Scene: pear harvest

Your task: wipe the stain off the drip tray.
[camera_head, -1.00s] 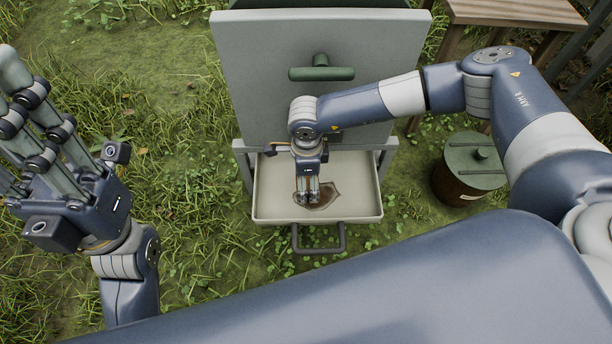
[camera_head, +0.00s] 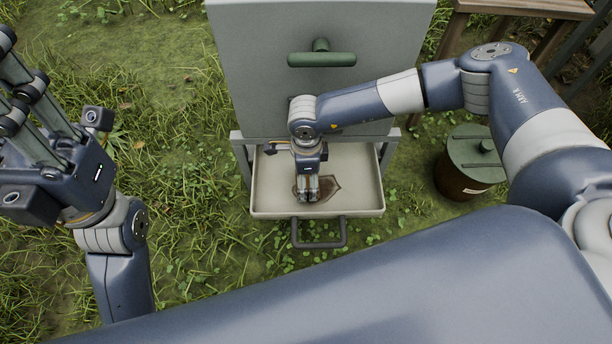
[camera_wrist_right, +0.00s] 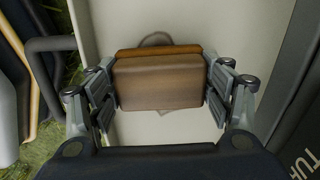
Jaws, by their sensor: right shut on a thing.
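The drip tray (camera_head: 259,192) is a shallow, pale, open tray with a dark handle in front. A brown, irregular stain (camera_head: 328,187) lies on its floor, partly hidden by my right gripper. My right gripper (camera_head: 308,198) points down over the stain. In the right wrist view it is shut on a brown block (camera_wrist_right: 160,82) with an orange-brown layer along its upper edge, which looks like a sponge. Some of the stain (camera_wrist_right: 156,40) shows past the block. Whether the block touches the tray is unclear. My left gripper (camera_head: 22,95) is raised at the left, its fingertips cut off by the frame.
A grey panel (camera_head: 245,70) with a green T-handle (camera_head: 322,59) stands behind the tray. A brown drum with a green lid (camera_head: 470,150) stands at the right. A wooden table (camera_head: 525,8) is at the back right. Grass surrounds the tray.

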